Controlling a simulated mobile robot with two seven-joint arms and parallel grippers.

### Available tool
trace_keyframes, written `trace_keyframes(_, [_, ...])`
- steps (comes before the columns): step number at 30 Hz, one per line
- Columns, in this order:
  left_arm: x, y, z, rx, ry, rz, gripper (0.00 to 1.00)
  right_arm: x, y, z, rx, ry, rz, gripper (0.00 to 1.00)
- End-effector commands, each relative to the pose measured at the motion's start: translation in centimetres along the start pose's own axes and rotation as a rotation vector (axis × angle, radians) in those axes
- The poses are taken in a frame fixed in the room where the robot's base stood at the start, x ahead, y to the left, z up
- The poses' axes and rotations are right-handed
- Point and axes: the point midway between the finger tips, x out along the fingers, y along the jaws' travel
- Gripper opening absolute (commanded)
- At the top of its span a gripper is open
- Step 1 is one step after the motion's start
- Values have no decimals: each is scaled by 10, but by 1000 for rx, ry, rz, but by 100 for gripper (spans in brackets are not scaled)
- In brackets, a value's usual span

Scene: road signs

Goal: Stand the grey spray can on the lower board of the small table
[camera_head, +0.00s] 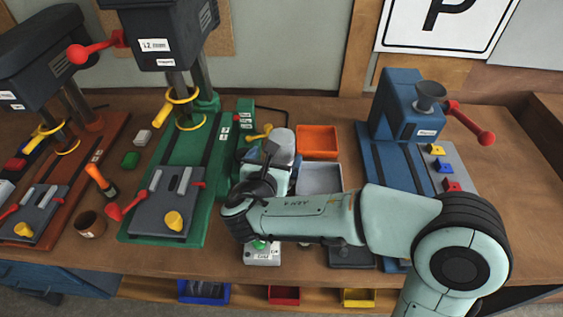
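I cannot make out a grey spray can or a small table with a lower board in the head view. My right arm reaches in from the lower right across the workbench (330,105). Its wrist is bent near the middle, and my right gripper (272,152) seems to be at its far end, above the bench. The fingers are hard to make out against the grey and dark parts there, so I cannot tell whether they are open or hold anything. My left gripper is not in view.
A green drill press (210,190) and a dark one with a brown base (95,150) stand at left. A blue machine (398,105) stands at right. An orange bin (318,141) and a grey bin (321,178) are behind my arm. Small bins (284,295) sit below the bench's front edge.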

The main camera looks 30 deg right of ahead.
Motion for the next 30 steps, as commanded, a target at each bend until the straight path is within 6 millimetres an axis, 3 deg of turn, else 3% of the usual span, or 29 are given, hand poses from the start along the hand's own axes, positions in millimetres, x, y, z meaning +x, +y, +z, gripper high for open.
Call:
trace_keyframes(9, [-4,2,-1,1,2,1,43,44,-4,-1,1,1,-3,99])
trace_keyframes(18, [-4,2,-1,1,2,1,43,50,-4,-1,2,0,-2,99])
trace_keyframes(19, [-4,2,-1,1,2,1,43,50,-4,-1,2,0,-3,96])
trace_keyframes(20, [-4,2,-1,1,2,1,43,50,-4,-1,2,0,-2,86])
trace_keyframes(25, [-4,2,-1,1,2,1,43,50,-4,-1,2,0,-2,31])
trace_keyframes(27, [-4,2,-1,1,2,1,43,50,-4,0,3,-2,-2,20])
trace_keyframes(30, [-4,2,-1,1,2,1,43,50,-4,0,3,-2,-2,20])
